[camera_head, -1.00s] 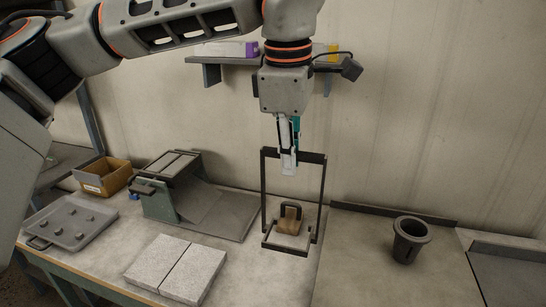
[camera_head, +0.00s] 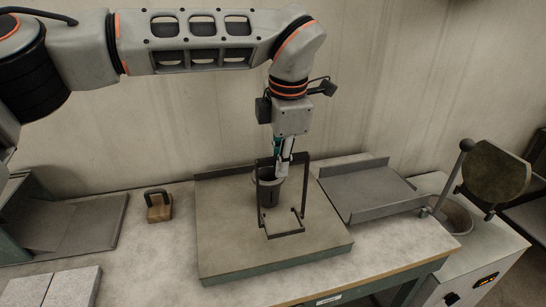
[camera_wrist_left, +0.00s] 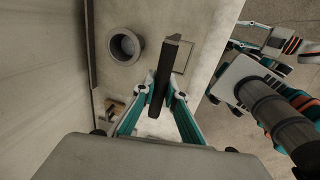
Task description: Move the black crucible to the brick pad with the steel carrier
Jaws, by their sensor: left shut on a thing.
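The steel carrier (camera_head: 305,185), a dark upright frame with a U-shaped bottom, is held by its top bar in my left gripper (camera_head: 284,168). The black crucible (camera_head: 268,192) stands upright on a grey plate, behind the carrier's bottom and partly covered by the frame. The left wrist view shows the crucible (camera_wrist_left: 122,46) apart from the carrier's bar (camera_wrist_left: 160,80), which lies between the fingers. The brick pad (camera_head: 72,288), pale blocks, is at the lower left.
The grey plate (camera_head: 225,255) has free room in front. A wooden block with a dark handle (camera_head: 158,207) stands left of it. A low metal tray (camera_head: 370,190) lies to the right, with a furnace-like unit (camera_head: 455,215) and raised lid (camera_head: 498,172) beyond. The wall is close behind.

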